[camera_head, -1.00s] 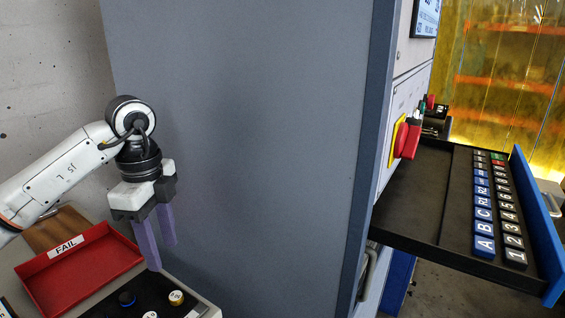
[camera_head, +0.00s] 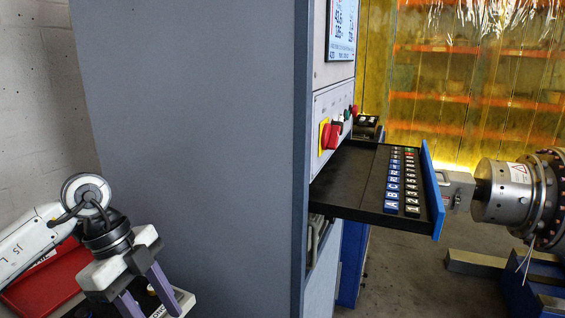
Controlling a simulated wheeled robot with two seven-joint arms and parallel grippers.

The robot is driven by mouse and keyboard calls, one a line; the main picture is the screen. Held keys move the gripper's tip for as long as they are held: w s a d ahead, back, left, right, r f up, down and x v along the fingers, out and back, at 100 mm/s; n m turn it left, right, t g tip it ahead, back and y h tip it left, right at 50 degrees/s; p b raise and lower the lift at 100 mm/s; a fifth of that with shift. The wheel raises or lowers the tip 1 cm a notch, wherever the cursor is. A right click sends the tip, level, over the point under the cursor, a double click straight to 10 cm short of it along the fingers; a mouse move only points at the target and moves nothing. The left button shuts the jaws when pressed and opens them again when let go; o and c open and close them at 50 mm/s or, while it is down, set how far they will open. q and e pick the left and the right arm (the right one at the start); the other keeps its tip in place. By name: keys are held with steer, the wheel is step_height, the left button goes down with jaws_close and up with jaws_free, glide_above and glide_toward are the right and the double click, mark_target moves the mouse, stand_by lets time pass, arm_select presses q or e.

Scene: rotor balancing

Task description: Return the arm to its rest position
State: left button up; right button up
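My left arm comes in from the left edge. Its gripper (camera_head: 148,301) is low at the lower left, pointing down, with two purple fingers spread apart and no object seen between them. The fingertips are at or near the bottom edge of the picture. The gripper hangs in front of the red tray (camera_head: 45,282) and the control box, which it partly hides. My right gripper is not in view.
A large grey cabinet (camera_head: 190,130) fills the middle left. A black keyboard shelf (camera_head: 345,182) with a blue front edge juts out from its right side, below a red emergency button (camera_head: 331,136). A metal rotor machine (camera_head: 505,190) stands at the right. Open floor lies between them.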

arm_select(q)
steer(key=s+d+r+m+h, duration=0.1)
steer(key=s+d+h, duration=0.2)
steer(key=d+h, duration=0.6)
steer(key=s+d+r+m+h, duration=0.25)
steer(key=d+h, duration=0.35)
steer(key=d, duration=0.7)
steer(key=w+a+f+n+t+y, duration=0.2)
steer(key=w+a+f+n+t, duration=0.25)
steer(key=n+t, duration=0.95)
steer(key=a+f+n+t+y, duration=0.3)
steer(key=a+f+n+y, duration=0.2)
steer(key=a+f+y, duration=0.35)
steer(key=s+a+f+n+g+y, duration=0.1)
steer(key=s+a+f+g+y, duration=0.1)
steer(key=s+f, duration=0.6)
steer(key=s+a+f+n+g+y, duration=0.2)
steer(key=s+f+g, duration=0.3)
steer(key=f, duration=0.8)
steer(key=s+y, duration=0.1)
steer(key=s, duration=0.2)
steer(key=shift+s+y, duration=0.25)
steer(key=shift+y, duration=0.1)
steer(key=shift+a+f, duration=0.1)
